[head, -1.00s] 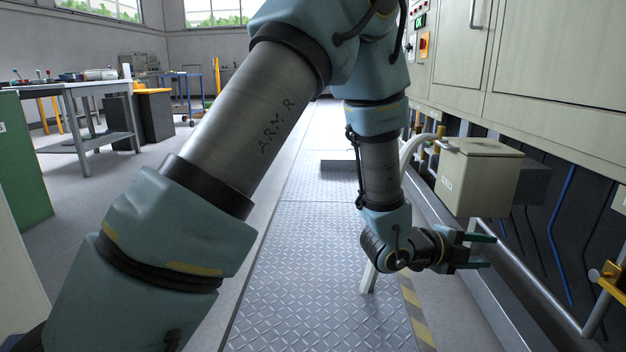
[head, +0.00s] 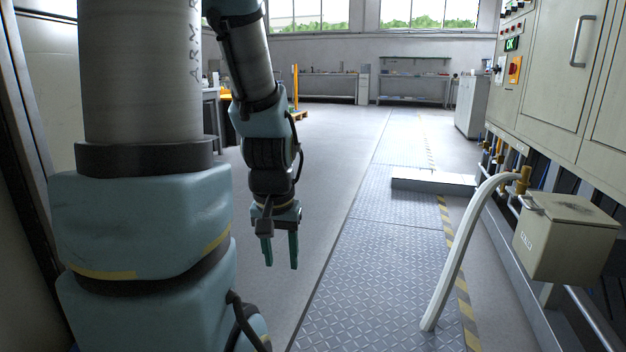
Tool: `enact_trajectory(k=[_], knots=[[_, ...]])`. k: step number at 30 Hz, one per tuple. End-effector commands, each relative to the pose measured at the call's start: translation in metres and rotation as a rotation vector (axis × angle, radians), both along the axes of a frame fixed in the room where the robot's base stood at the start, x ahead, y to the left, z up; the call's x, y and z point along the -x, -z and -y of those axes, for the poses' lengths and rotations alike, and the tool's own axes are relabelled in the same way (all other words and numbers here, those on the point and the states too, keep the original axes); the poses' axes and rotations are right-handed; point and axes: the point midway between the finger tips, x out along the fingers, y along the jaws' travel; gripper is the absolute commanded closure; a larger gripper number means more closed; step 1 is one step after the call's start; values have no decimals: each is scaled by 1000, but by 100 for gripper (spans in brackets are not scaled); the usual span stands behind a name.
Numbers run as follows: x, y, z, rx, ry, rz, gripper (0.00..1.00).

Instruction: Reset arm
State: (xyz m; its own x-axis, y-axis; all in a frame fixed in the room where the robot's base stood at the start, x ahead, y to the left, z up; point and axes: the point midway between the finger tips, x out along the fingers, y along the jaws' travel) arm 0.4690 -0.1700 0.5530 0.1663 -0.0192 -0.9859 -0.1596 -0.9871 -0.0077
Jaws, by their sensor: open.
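My gripper (head: 280,252) hangs at the end of my arm, left of the picture's middle. Its two green fingers point down and stand apart, open with nothing between them. It is over the grey floor, left of the metal floor plates (head: 370,270), and touches nothing. My upper arm fills much of the left side of the view.
At the right, a beige furnace cabinet (head: 548,75) carries a box (head: 566,238) on its lower side. A white hose (head: 455,255) runs from a brass fitting down to the plates. A low metal step (head: 432,182) lies ahead. Benches (head: 413,85) stand at the far wall.

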Motion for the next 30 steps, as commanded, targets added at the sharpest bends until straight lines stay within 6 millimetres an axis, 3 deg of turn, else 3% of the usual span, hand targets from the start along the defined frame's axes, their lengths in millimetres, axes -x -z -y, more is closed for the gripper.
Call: enact_trajectory(k=[1,11,30], knots=[[14,-12,-12,13,-100,-40,52],[10,-81,-7,8,-64,-31,52],[9,-281,-6,8,-61,-30,52]])
